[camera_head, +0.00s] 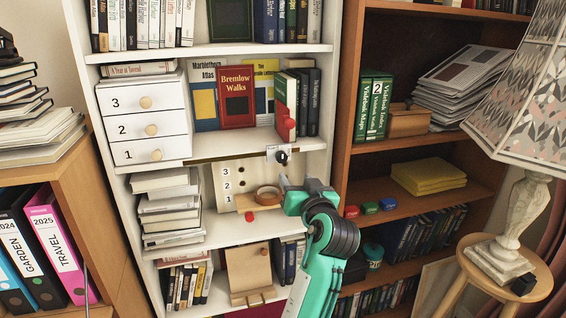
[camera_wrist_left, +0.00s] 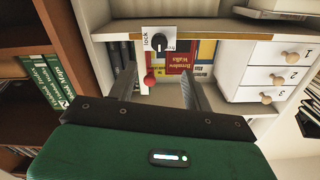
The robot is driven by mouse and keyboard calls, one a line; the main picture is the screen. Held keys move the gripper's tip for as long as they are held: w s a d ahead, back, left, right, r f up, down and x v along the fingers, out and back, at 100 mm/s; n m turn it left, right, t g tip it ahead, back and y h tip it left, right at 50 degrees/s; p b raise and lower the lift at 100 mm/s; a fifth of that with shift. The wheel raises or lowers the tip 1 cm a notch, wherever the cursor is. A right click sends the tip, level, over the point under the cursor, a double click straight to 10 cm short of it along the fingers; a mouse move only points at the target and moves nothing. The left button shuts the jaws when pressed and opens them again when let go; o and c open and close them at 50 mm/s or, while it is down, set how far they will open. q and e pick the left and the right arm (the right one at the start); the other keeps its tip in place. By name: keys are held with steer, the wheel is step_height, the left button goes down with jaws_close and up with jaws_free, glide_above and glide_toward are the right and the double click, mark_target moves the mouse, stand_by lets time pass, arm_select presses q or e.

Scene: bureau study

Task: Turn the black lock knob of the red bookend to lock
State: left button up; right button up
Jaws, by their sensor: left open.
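The black lock knob (camera_head: 282,157) sits on a small white plate (camera_head: 271,153) at the front edge of the middle shelf of the white bookcase. It also shows in the left wrist view (camera_wrist_left: 159,43), with the word "lock" beside it on the plate. The knob looks roughly upright there; its exact setting is too small to read. The red bookend (camera_head: 287,127) stands on the shelf above the plate; a red round part (camera_wrist_left: 150,78) shows in the wrist view. My left gripper (camera_head: 284,181) is open and empty, just below and apart from the knob. My right gripper is not in view.
White drawers (camera_head: 145,124) stand left on the same shelf, with books (camera_head: 237,97) between them and the bookend. A brown bookcase (camera_head: 393,144) stands close on the right.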

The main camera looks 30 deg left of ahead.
mark_target(282, 159)
arm_select(q)
steer(key=p+x, duration=0.1)
steer(key=x, duration=1.1)
steer(key=shift+w+a, duration=0.15)
steer(key=shift+w, duration=0.1)
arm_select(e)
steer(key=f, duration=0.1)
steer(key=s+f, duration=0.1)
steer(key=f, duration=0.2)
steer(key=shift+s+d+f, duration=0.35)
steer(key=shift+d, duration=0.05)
arm_select(q)
steer(key=c, duration=1)
steer(key=shift+o, duration=0.2)
